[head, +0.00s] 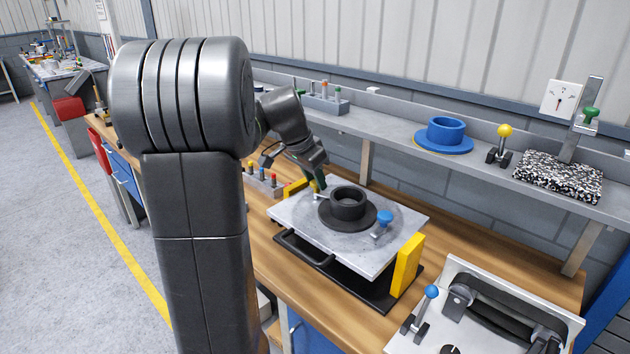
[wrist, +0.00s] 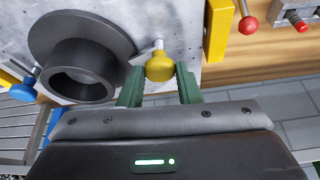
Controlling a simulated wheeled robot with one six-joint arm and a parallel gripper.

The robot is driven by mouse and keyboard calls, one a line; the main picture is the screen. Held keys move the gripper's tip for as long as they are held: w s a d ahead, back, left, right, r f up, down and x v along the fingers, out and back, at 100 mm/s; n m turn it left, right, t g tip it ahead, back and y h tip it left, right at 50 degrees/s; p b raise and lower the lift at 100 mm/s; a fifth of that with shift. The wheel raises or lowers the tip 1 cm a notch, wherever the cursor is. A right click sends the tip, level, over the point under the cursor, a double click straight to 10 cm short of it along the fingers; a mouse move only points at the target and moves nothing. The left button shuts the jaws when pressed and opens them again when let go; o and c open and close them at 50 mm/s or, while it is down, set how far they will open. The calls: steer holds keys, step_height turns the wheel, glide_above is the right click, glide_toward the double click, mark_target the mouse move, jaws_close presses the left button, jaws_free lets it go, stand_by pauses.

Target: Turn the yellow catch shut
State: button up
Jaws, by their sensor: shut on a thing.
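The yellow catch (wrist: 160,66) has a round yellow knob on a short metal stem, at the edge of a grey metal plate (head: 285,212). My gripper (wrist: 159,72) has its green fingers on either side of this knob and is shut on it. In the head view my gripper (head: 320,183) is at the plate's far left side, and the knob is hidden there. A dark flanged hub (head: 348,203) sits on the plate, beside the catch. A blue catch (head: 384,218) stands on the hub's other side; it also shows in the wrist view (wrist: 24,90).
Yellow blocks (head: 408,263) flank the plate, which stands over a black base with a handle. A rack of coloured knobs (head: 262,183) is behind it to the left. A grey-framed fixture (head: 455,310) is at front right. A blue flanged part (head: 445,135) is on the shelf.

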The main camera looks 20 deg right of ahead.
steer(key=shift+w+m+g, duration=0.15)
steer(key=shift+m+g, duration=0.45)
steer(key=shift+m, duration=0.9)
steer(key=o, duration=1)
steer(key=shift+c, duration=0.2)
steer(key=shift+r, duration=0.15)
steer(key=v, duration=1.3)
steer(key=shift+a+r, duration=0.2)
steer(key=shift+a, duration=0.05)
steer(key=shift+f, duration=0.1)
